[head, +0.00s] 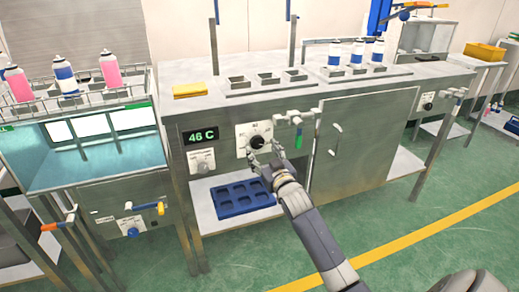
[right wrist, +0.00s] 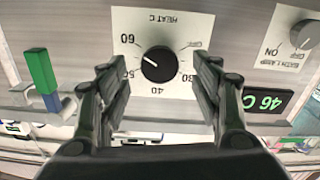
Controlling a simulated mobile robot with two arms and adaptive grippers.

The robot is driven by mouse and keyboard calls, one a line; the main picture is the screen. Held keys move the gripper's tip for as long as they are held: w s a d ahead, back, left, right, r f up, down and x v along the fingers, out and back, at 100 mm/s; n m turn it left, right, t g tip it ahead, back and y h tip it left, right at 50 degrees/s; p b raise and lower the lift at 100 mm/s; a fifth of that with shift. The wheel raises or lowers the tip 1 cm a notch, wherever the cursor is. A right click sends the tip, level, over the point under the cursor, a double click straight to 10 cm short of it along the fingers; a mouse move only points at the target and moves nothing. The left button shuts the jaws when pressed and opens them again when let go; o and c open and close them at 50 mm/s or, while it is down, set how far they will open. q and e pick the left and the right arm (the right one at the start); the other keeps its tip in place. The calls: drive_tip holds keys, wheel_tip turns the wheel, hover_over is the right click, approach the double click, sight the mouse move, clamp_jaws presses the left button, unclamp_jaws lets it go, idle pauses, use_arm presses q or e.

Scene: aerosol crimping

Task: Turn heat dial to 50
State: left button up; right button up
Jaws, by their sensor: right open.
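The heat dial is a black round knob (head: 257,142) on a white panel (head: 243,130) at the front of the steel bench. In the right wrist view the knob (right wrist: 159,64) appears with its panel (right wrist: 185,20) upside down. Its white mark points left and slightly up, on the 50-to-60 side; the exact value is hard to tell. The green readout (head: 202,136) shows 46 C. My right gripper (head: 264,154) is open before the dial, fingers on either side of the knob with visible gaps. The left finger partly covers the 50 mark. My left gripper is not in view.
A bath lamp knob (head: 203,165) sits below the readout. A green-handled valve (head: 298,138) is right of the dial. A blue tray (head: 245,198) lies on the shelf below. Spray cans (head: 335,54) stand on the bench top; a water bath (head: 85,160) is at left.

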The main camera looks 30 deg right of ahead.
sight(258, 144)
drive_tip(key=shift+b+x, duration=0.3)
drive_tip(key=shift+x, duration=1.55)
drive_tip(key=c, duration=1.1)
